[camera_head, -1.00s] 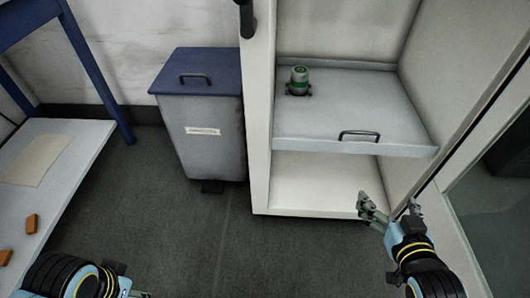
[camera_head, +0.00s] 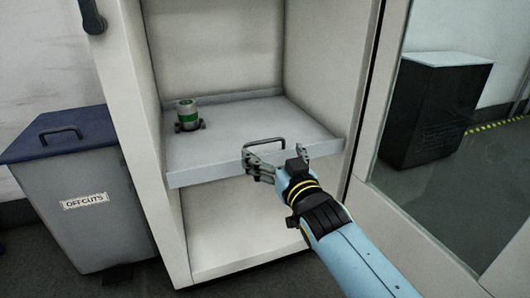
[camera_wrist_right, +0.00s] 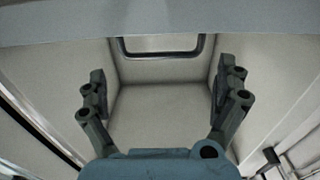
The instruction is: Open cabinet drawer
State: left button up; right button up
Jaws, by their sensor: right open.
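The white cabinet (camera_head: 158,165) stands open in front of me in the head view. Its pull-out drawer (camera_head: 205,172) is a flat grey tray with a dark bar handle (camera_head: 265,142) at its front. My right gripper (camera_head: 290,155) is open and empty in front of the drawer, its fingers near the handle. In the right wrist view the handle (camera_wrist_right: 160,54) shows ahead, between the spread fingers (camera_wrist_right: 160,75) and apart from them. My left gripper is out of view.
A green-and-grey canister (camera_head: 188,114) stands on the drawer's left part. A lidded bin (camera_head: 95,235) labelled OFFCUTS is left of the cabinet. The cabinet's glass door (camera_head: 440,190) stands open at the right, with a black box (camera_head: 435,115) behind it.

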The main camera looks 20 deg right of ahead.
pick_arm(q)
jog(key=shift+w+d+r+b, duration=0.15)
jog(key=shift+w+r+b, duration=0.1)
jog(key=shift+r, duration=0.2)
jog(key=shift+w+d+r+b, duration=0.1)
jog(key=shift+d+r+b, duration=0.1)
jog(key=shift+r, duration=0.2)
pick_arm(e)
jog(key=shift+w+a, duration=0.1)
jog(key=shift+w, duration=2)
jog(key=c, duration=1.4)
pick_arm(q)
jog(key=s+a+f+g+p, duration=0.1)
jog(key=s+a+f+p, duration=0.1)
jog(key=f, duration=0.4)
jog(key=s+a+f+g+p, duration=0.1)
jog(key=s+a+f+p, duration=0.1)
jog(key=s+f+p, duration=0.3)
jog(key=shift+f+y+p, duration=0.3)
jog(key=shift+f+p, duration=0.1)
jog(key=shift+p, duration=0.05)
pick_arm(e)
jog(key=shift+o, duration=0.2)
jog(key=s, duration=2.3)
jog(key=shift+s+d, duration=0.35)
jog(key=shift+d, duration=0.05)
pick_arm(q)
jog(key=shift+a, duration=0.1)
